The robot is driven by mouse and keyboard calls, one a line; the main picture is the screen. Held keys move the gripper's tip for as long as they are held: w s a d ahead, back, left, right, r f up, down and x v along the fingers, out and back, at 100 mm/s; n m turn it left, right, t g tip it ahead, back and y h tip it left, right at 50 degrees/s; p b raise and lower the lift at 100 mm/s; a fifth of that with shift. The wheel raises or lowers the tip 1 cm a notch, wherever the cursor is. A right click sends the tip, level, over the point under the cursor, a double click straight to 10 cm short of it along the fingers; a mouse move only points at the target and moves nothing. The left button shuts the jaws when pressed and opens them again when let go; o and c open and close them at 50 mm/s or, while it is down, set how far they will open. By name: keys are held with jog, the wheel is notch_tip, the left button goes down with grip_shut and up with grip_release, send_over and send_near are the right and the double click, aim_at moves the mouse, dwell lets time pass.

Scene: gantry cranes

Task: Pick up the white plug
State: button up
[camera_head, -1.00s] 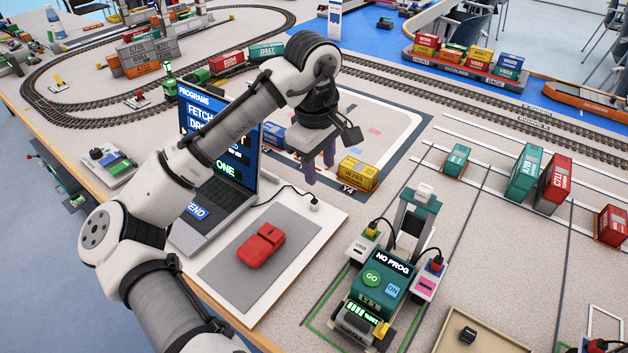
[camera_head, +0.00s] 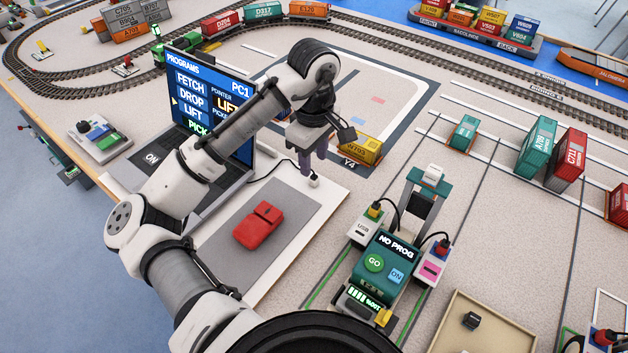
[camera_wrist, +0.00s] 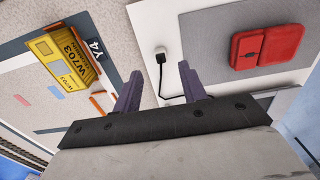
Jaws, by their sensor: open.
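The white plug (camera_head: 314,181) lies on a white board (camera_head: 331,193) beside the laptop, at the end of a black cable. In the wrist view the plug (camera_wrist: 161,51) shows just beyond the fingertips, and its cable runs down between the fingers. My gripper (camera_head: 305,168) is open, with two purple fingers pointing down close to the plug. In the wrist view the gripper (camera_wrist: 159,72) has an empty gap, roughly in line with the plug. Whether a finger touches the plug cannot be told.
A red device (camera_head: 258,226) lies on a grey mat (camera_head: 222,260) on the board. The laptop (camera_head: 213,95) stands behind my arm. A yellow container W703 (camera_head: 360,148) is just right of my gripper. A teal console (camera_head: 385,262) stands at the front right.

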aim_at(314, 176)
notch_tip(314, 176, down, 5)
jog(key=shift+s+r, duration=0.1)
jog(key=shift+s, duration=0.05)
grip_shut()
dwell(0.4)
